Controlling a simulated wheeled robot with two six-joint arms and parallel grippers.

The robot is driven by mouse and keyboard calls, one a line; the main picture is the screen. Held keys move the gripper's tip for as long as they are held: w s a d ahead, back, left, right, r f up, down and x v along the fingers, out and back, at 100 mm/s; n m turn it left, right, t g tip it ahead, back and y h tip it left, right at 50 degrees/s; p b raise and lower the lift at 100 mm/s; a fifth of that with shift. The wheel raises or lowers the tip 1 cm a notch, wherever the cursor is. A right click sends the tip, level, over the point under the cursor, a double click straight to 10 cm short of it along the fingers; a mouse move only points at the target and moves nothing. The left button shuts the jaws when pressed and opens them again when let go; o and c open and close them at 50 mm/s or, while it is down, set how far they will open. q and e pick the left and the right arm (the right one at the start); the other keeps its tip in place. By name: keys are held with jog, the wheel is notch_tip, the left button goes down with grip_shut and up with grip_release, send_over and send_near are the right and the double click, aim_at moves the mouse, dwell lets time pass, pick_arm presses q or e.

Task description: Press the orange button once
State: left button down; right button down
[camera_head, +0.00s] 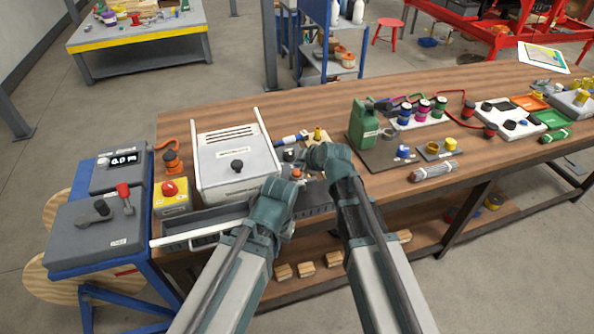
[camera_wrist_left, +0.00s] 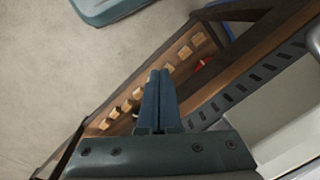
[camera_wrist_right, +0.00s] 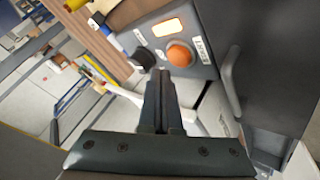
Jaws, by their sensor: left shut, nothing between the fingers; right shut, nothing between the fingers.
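The orange button (camera_wrist_right: 180,53) is a round dome on a grey panel (camera_wrist_right: 205,65), beside a START label and below a lit orange rectangle (camera_wrist_right: 168,27). In the head view a small orange spot (camera_head: 296,173) shows between my grippers. My right gripper (camera_wrist_right: 160,73) is shut and empty. My left gripper (camera_wrist_left: 158,74) is shut and empty, over the bench's front edge. In the head view the arms hide both sets of fingertips.
A black knob (camera_wrist_right: 145,57) is left of the button. A white-grey housing (camera_head: 236,162) stands left of my arms, with a red button on a yellow box (camera_head: 170,190) beyond. A green can (camera_head: 363,128) stands to the right. Wooden blocks (camera_head: 306,268) lie on the lower shelf.

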aim_at(300, 174)
jog(key=shift+r+p, duration=2)
jog(key=shift+r, duration=0.3)
jog(key=shift+f, duration=0.1)
jog(key=s+d+f+m+g, duration=0.1)
jog(key=s+d+m, duration=0.1)
jog(key=s+d, duration=0.1)
jog(key=s+d+f+m+g+h, duration=0.1)
jog(key=s+d+f+m, duration=0.1)
jog(key=s+m, duration=0.1)
jog(key=s+d+f+m+g+h, duration=0.1)
jog(key=s+d+m, duration=0.1)
jog(key=s+d, duration=0.1)
jog(key=shift+s+d+f+g, duration=0.3)
jog(key=shift+s, duration=0.1)
jog(key=s+d+f+m+g+h, duration=0.2)
jog(key=s+d+m+g+h, duration=0.15)
jog(key=s+d+m, duration=0.6)
jog(key=s+a+n+g, duration=0.1)
jog(key=s+a+n, duration=0.4)
jog(key=a, duration=0.8)
jog(key=shift+s, duration=0.8)
